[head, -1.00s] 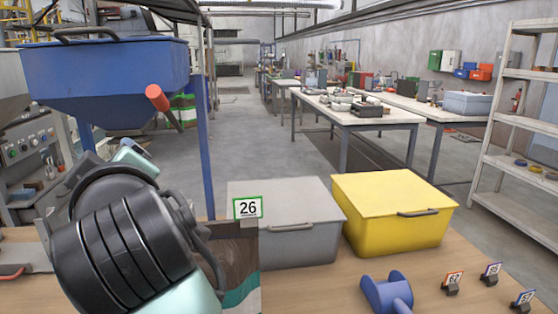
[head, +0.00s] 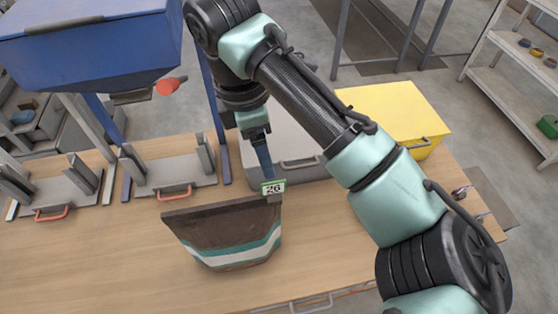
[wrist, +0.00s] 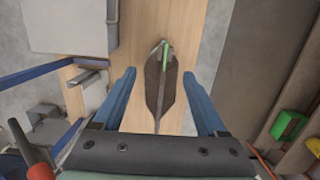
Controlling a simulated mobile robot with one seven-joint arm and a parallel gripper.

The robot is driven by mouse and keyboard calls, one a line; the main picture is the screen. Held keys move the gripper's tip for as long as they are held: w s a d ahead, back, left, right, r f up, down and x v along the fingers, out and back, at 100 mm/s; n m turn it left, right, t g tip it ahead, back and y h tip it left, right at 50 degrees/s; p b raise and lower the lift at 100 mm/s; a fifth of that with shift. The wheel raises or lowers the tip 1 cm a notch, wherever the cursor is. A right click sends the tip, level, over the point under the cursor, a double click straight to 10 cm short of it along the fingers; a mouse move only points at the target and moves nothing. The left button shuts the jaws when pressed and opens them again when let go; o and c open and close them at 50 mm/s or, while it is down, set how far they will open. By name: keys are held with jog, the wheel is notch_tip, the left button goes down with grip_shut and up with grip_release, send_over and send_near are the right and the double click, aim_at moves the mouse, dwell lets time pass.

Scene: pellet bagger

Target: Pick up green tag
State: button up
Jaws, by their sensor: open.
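The green tag (head: 272,187) is a small white card with a green border and the number 26. It sits in a clip at the upper right corner of a brown bag (head: 215,225) with teal and white stripes, on the wooden table. My gripper (head: 266,172) points down just above the tag in the head view. In the wrist view, my gripper (wrist: 159,74) has its two blue fingers spread, with nothing held. There the green tag (wrist: 166,54) shows edge-on, slightly beyond the fingertips and between their lines. Whether a finger touches it I cannot tell.
A grey lidded bin (head: 285,150) stands right behind the tag, and a yellow bin (head: 400,112) is to its right. A blue hopper (head: 90,50) and grey bag holders (head: 165,172) stand at left. The table front is mostly clear.

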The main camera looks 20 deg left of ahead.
send_over(276, 192)
jog(key=f, duration=0.6)
jog(key=shift+w+a+f+p, duration=0.1)
jog(key=shift+a+f+p, duration=0.1)
jog(key=shift+p, duration=0.2)
jog(key=shift+d+f+p, duration=0.15)
jog(key=shift+f+p, duration=1)
jog(key=shift+f, duration=2)
grip_shut()
